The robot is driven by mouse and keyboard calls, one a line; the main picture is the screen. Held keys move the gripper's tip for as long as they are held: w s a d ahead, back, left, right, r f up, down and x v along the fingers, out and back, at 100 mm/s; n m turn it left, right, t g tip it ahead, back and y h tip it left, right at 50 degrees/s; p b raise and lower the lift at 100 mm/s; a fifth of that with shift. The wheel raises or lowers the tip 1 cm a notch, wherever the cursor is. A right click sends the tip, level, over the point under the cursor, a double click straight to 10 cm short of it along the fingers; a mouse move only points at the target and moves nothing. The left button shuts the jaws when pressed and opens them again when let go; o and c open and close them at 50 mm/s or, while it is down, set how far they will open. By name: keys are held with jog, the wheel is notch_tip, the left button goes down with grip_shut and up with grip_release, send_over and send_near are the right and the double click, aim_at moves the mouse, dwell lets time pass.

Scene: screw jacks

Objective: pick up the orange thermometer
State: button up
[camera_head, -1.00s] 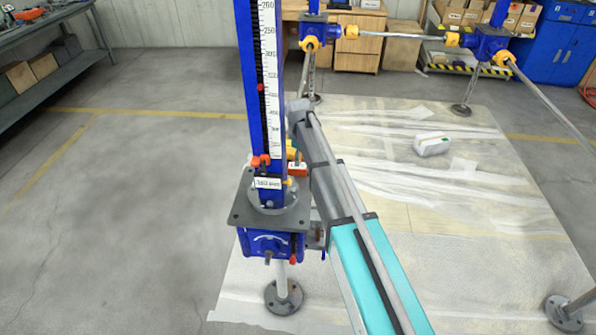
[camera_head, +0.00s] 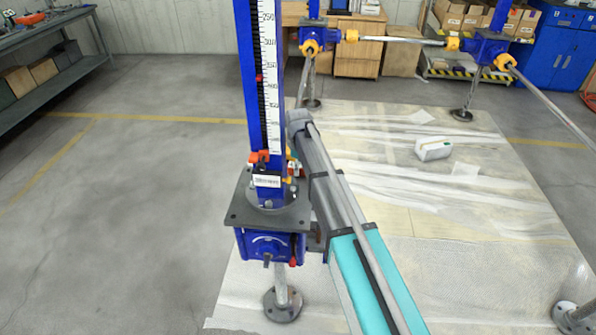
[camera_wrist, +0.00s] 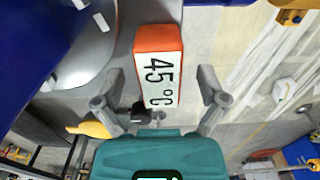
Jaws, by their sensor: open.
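The orange thermometer (camera_wrist: 173,42) is a block with an orange top and a white face reading "45°C". In the wrist view it lies between the two spread fingers of my gripper (camera_wrist: 158,80). The fingers are open, with a visible gap on each side, and they do not appear to touch it. The thermometer's lower end is close to the gripper's palm. In the head view my gripper is hidden behind the blue screw jack column (camera_head: 247,90), and the thermometer cannot be told apart clearly there.
The near screw jack has a grey plate (camera_head: 240,213) and a blue gearbox (camera_head: 250,247) close to my arm. A white box-shaped device (camera_head: 433,149) lies on the sheeted floor (camera_head: 500,200). A workbench (camera_head: 60,85) stands left. Floor left of the jack is clear.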

dwell(0.3)
grip_shut()
dwell(0.4)
